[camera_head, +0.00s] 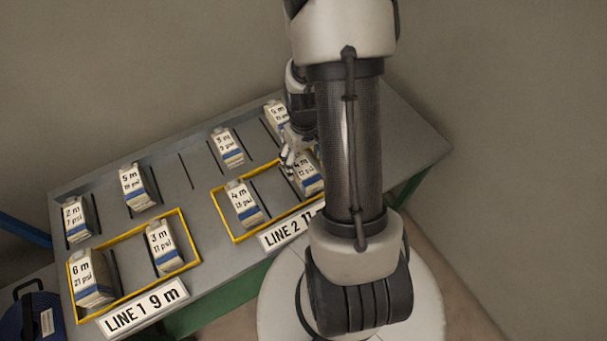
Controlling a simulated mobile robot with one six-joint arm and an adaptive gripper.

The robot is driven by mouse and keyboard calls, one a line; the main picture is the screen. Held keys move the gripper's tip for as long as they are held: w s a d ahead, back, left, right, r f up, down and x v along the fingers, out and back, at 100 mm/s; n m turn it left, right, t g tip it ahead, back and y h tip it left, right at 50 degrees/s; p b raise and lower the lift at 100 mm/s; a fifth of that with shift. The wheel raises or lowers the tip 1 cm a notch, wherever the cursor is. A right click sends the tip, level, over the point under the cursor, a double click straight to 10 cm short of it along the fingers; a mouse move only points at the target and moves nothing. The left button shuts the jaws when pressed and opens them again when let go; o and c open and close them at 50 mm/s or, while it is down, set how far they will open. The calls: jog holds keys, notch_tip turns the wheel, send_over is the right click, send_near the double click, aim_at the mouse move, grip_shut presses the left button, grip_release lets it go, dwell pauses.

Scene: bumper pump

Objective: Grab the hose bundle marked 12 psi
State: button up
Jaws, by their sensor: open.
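A beige hose bundle with a blue band (309,179) sits in the right part of the yellow frame on the right side of the table. Its label is partly hidden by my arm and seems to read 4 m, 12 psi. My gripper (287,158) is open at the upper left edge of this bundle, close to it. I cannot tell whether it touches. Another bundle marked 4 m (243,203) stands to the left in the same frame; its psi figure is small and looks like 13.
The grey table (180,205) holds more bundles: 3 m (162,247) and 6 m (91,279) in the left yellow frame, others behind. Signs LINE 1 9 m (143,308) and LINE 2 (287,234) are at the front. A blue object (33,316) stands lower left.

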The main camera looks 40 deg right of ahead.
aim_at(304, 168)
jog(key=f+b, duration=0.1)
jog(key=f, duration=0.2)
jog(key=f+b, duration=0.1)
jog(key=f, duration=0.1)
jog(key=shift+w+d+f+b, duration=0.1)
jog(key=shift+w+f+b, duration=0.1)
jog(key=shift+f+b, duration=0.15)
jog(key=shift+c, duration=0.6)
jog(key=c, duration=1.3)
